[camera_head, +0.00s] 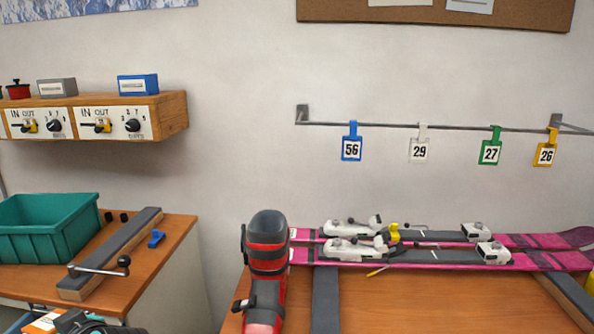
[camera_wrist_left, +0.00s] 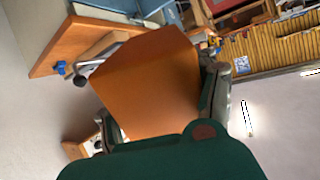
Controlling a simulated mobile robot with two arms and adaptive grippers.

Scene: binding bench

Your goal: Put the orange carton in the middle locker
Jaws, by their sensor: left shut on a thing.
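The orange carton (camera_wrist_left: 150,78) fills the middle of the left wrist view, with plain orange faces towards the camera. My left gripper (camera_wrist_left: 158,108) is shut on it, with a dark finger on either side. In the head view, a dark part that seems to be my left gripper (camera_head: 82,324) shows at the bottom left edge, mostly cut off. The carton cannot be clearly made out there. I cannot identify the middle locker in either view. My right gripper is not in view.
A green bin (camera_head: 45,240) and a grey-topped bar (camera_head: 112,252) with a crank stand on the left bench. A red boot (camera_head: 266,262) and pink skis (camera_head: 450,257) are on the right bench. Numbered tags hang from a wall rail (camera_head: 390,125). A floor gap separates the benches.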

